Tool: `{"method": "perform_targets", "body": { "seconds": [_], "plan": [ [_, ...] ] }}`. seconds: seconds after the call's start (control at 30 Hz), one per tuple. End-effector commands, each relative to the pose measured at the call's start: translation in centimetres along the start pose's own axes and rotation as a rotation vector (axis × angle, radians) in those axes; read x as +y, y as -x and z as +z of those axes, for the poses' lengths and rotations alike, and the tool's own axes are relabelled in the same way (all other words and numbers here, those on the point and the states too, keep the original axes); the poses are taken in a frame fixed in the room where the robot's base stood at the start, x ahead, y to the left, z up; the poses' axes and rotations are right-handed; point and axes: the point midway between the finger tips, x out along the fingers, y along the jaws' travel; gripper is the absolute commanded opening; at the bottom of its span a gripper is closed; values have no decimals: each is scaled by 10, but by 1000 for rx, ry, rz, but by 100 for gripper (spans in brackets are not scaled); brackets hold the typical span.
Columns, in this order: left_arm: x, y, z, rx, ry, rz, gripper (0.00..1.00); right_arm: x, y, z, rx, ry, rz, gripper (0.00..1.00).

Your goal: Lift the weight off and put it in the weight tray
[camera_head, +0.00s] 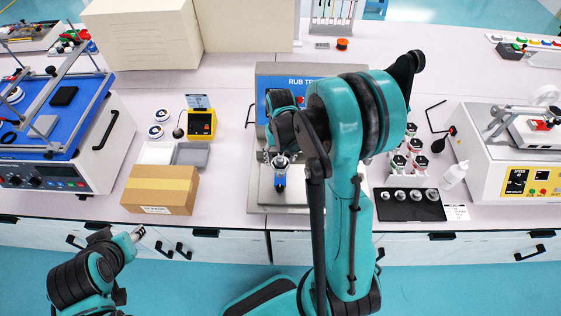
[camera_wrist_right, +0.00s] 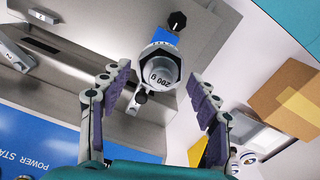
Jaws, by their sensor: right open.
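The weight (camera_wrist_right: 160,70), a silver cylinder marked 200 g, sits upright on the rub tester's arm in the right wrist view. It is small in the head view (camera_head: 280,162). My right gripper (camera_wrist_right: 158,80) is open, one finger on each side of the weight, with gaps visible. In the head view my right gripper (camera_head: 281,155) is over the tester, partly hidden by my own arm. A black tray (camera_head: 388,212) with several round silver pieces lies right of the tester. My left gripper (camera_head: 137,233) is low at the left, in front of the bench; its jaw state is unclear.
The rub tester (camera_head: 262,196) stands mid-bench. A cardboard box (camera_head: 160,188), a shallow grey tray (camera_head: 190,154) and a yellow device (camera_head: 201,124) are to its left. Capped bottles (camera_head: 398,163) and a white squeeze bottle (camera_head: 453,175) stand near the black tray.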

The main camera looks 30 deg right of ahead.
Motion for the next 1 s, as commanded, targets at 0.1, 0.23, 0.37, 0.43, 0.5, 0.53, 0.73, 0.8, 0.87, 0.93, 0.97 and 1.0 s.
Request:
{"method": "perform_targets", "body": {
  "seconds": [0.1, 0.23, 0.37, 0.43, 0.5, 0.53, 0.73, 0.8, 0.87, 0.93, 0.97, 1.0],
  "plan": [
    [0, 0, 0, 0, 0, 0, 40, 0, 0, 0, 0, 0, 0, 46],
    [0, 0, 0, 0, 0, 0, 40, 0, 0, 0, 0, 0, 0, 11],
    [0, 0, 0, 0, 0, 0, 40, 0, 0, 0, 0, 0, 0, 1],
    [0, 0, 0, 0, 0, 0, 40, 0, 0, 0, 0, 0, 0, 1],
    [0, 0, 0, 0, 0, 0, 40, 0, 1, 0, 0, 0, 0, 1],
    [0, 0, 0, 0, 0, 0, 40, 0, 1, 0, 0, 0, 0, 1],
    [0, 3, -2, 0, 0, 0, 40, 0, 13, 0, 0, 0, 0, 1],
    [0, 4, -3, 0, 0, 0, 40, 0, 22, 0, 0, 0, 0, 1],
    [0, 6, -5, 0, 0, 0, 40, 0, 33, 0, 0, 0, 0, 1],
    [0, 9, -6, 0, 0, 0, 40, 3, 47, 1, 0, -2, 0, 1],
    [0, 9, -6, 0, 0, 0, 40, 12, 50, 3, 0, -6, 0, 1],
    [0, 10, -7, 0, 0, 0, 40, 21, 55, 5, 0, -7, 0, 1]
  ]
}}
